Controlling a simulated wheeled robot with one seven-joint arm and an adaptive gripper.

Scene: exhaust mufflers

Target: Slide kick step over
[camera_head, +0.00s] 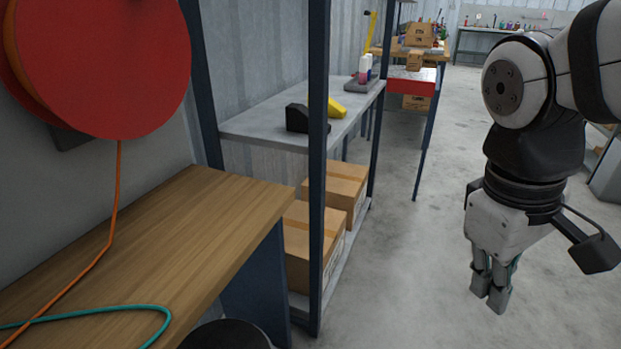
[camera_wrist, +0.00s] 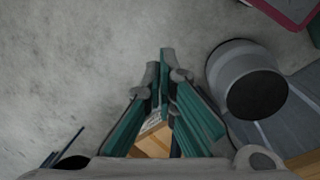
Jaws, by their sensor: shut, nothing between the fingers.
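The kick step appears to be the grey, tapered round body with a black disc at one end in the wrist view (camera_wrist: 228,66). It stands on the floor to the right of my fingers, apart from them. In the head view only a dark round top (camera_head: 226,336) shows at the bottom edge, beside the wooden bench; the rest is cut off. My gripper (camera_head: 491,297) hangs over open floor at the right, fingers pointing down. Its fingertips are together and empty, also in the wrist view (camera_wrist: 161,68).
A wooden bench (camera_head: 190,215) with a teal cable (camera_head: 120,312) fills the lower left. A metal shelf (camera_head: 262,128) with cardboard boxes (camera_head: 310,250) below stands behind it. A red reel (camera_head: 120,65) hangs upper left. The concrete floor (camera_head: 420,260) between shelf and gripper is clear.

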